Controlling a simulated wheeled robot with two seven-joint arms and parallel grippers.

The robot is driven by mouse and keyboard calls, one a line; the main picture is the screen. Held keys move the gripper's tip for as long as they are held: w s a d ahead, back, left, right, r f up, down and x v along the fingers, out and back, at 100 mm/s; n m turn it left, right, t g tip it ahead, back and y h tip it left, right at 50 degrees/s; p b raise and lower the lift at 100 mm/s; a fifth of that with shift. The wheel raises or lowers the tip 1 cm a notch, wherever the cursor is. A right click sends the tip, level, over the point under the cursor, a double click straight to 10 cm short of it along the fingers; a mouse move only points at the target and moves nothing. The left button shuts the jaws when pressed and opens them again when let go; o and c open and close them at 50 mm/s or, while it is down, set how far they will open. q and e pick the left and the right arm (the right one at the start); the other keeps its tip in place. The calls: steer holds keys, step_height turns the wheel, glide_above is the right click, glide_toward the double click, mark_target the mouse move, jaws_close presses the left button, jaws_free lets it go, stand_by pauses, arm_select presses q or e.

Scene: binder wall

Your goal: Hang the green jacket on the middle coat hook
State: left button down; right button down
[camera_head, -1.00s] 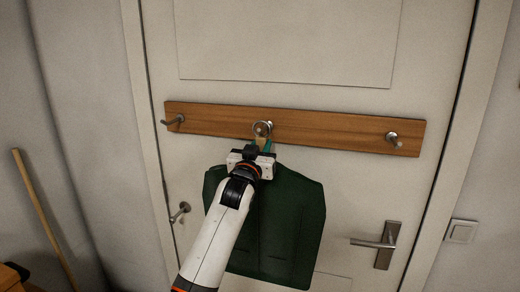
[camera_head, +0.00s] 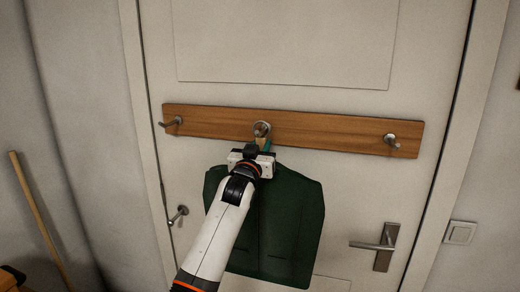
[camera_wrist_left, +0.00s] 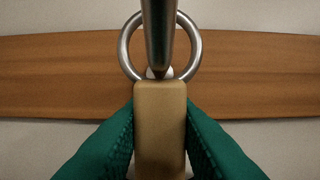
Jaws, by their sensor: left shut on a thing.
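The dark green jacket (camera_head: 290,225) hangs upright in front of the door below the rail, partly hidden by my left arm. My left gripper (camera_head: 263,149) is shut on the jacket's tan tab, just below the middle coat hook (camera_head: 261,128). In the left wrist view the green finger pads press both sides of the tan tab (camera_wrist_left: 160,130). A metal ring (camera_wrist_left: 126,45) stands above the tab. The hook's peg (camera_wrist_left: 160,30) appears to pass through the ring and crosses in front of its top. My right gripper is not in view.
The wooden rail (camera_head: 330,134) also bears a left hook (camera_head: 172,122) and a right hook (camera_head: 391,141). A door handle (camera_head: 375,245) is at lower right. A wooden stick (camera_head: 40,220) leans at the left wall.

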arm_select(q)
steer(key=shift+w+r, duration=0.1)
steer(key=shift+r, duration=0.05)
steer(key=shift+d+f+b, duration=0.1)
steer(key=shift+f+b, duration=0.4)
steer(key=shift+f, duration=0.45)
stand_by(0.6)
